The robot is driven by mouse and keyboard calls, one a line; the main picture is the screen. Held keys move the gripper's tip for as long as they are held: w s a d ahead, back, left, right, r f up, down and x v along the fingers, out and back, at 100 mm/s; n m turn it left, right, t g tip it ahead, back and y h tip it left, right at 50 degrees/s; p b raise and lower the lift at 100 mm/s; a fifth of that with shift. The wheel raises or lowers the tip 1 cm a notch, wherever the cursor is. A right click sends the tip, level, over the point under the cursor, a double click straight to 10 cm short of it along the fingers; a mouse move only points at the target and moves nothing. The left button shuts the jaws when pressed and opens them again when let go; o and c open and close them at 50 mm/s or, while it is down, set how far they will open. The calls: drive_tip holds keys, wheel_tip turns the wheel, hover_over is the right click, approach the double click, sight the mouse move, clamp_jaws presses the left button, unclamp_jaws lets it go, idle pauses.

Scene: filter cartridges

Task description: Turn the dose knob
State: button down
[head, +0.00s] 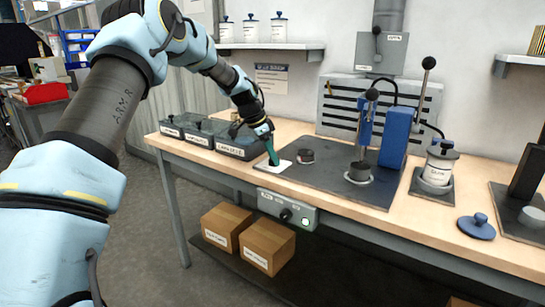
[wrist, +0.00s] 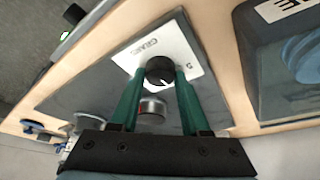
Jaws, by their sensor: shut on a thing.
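The dose knob (wrist: 159,70) is a black round knob with a white mark, on a white dial plate (wrist: 190,50) lettered GRAMS with a 5 at one edge. In the head view the plate (head: 284,170) lies at the left end of the dark mat, and the knob is hidden behind my fingers. My gripper (wrist: 160,76) has green fingers, one on each side of the knob, shut on it. In the head view my gripper (head: 273,158) reaches down to the plate from the upper left.
A blue press (head: 395,138) with levers stands further right. Labelled bins (head: 238,148) line the left. A control panel (head: 288,212) with a lit button hangs under the table's front edge.

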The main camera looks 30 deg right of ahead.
drive_tip(key=shift+m, duration=0.6)
drive_tip(key=shift+c, duration=1.9)
unclamp_jaws()
drive_tip(key=b+v, duration=0.1)
drive_tip(key=v, duration=0.9)
drive_tip(key=shift+w+r, duration=0.25)
drive_tip(key=shift+r, duration=0.15)
